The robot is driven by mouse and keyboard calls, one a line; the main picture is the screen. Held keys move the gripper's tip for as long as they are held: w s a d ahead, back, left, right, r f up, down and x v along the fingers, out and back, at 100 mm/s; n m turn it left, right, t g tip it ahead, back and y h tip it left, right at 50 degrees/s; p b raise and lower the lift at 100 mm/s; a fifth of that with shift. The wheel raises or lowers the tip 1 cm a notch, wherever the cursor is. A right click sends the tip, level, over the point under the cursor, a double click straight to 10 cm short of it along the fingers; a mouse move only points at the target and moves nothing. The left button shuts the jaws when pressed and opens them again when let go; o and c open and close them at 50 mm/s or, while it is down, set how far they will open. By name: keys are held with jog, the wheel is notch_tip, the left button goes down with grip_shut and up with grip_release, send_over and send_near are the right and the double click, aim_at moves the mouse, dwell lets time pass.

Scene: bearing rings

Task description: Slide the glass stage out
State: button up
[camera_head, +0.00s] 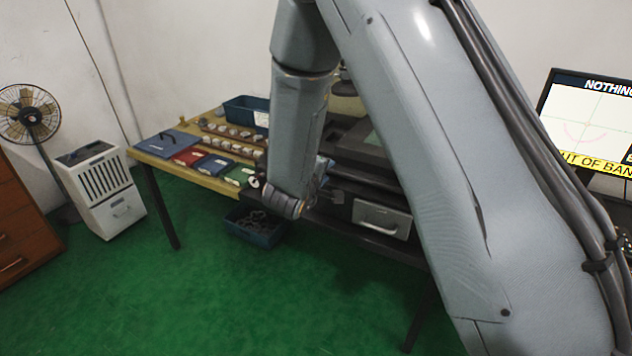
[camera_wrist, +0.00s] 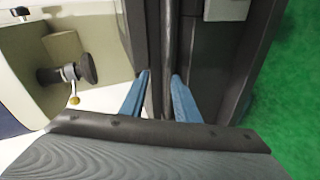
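The dark measuring machine (camera_head: 345,150) stands on the bench behind my arm. In the head view my gripper is mostly hidden behind my forearm, close to the machine's front.
A grey drawer front with a handle (camera_head: 382,218) hangs below the machine. A blue bin (camera_head: 254,228) sits below the bench. Coloured trays (camera_head: 212,165) and rows of rings lie at the left. A monitor (camera_head: 592,115) stands at the right. Green floor is clear in front.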

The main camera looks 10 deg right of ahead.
jog(key=shift+w+a+f+m+y+b, duration=0.1)
jog(key=shift+a+f+y+b, duration=0.15)
jog(key=shift+a+y, duration=0.15)
jog(key=shift+a+f+m+y+b, duration=0.15)
jog(key=shift+a+y+b, duration=0.1)
jog(key=shift+a, duration=0.15)
jog(key=shift+w+a+f+m+y+b, duration=0.1)
jog(key=shift+a+f+y+b, duration=0.15)
jog(key=shift+a+y, duration=0.15)
